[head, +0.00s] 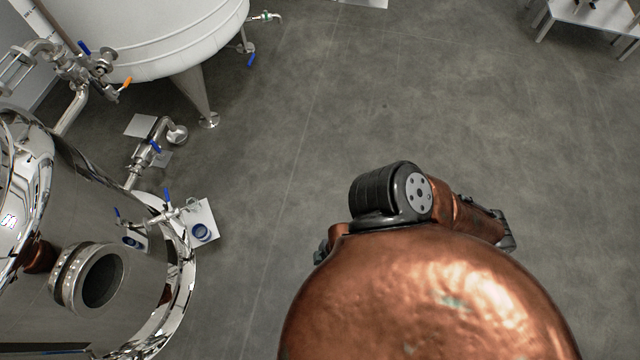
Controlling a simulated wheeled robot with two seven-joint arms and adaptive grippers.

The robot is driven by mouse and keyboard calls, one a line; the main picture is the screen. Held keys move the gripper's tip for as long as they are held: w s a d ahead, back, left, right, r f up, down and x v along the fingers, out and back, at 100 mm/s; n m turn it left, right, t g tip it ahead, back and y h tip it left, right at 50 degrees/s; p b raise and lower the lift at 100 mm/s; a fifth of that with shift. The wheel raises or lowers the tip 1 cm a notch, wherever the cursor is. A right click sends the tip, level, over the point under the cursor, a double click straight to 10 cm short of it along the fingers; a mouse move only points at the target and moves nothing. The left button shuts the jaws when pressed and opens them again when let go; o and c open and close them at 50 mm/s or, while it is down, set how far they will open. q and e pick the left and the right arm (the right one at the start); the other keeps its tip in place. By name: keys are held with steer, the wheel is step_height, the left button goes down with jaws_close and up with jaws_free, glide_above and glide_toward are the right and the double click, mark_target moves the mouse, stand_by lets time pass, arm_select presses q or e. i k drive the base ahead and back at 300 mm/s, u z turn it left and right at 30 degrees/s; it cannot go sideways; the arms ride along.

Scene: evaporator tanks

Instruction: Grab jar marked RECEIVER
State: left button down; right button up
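A small round item with a blue ring (201,232) sits on a white sheet (211,216) on the floor, beside the foot of the steel tank at the left. It may be a jar seen from above, but I cannot read any marking on it. A steel outlet with a blue-handled valve (170,211) points toward it from the tank. No word RECEIVER is legible anywhere. Neither of my gripper's fingertips shows.
The steel tank (150,290) with a round port fills the lower left. A white tank (150,40) on legs stands at upper left. A large copper-coloured dome (430,300) blocks the lower right. A white table (590,18) stands far right. The middle floor is clear.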

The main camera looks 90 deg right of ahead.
mark_target(192, 203)
steer(key=u, duration=2.8)
steer(key=k, duration=1.25)
steer(key=z, duration=2.2)
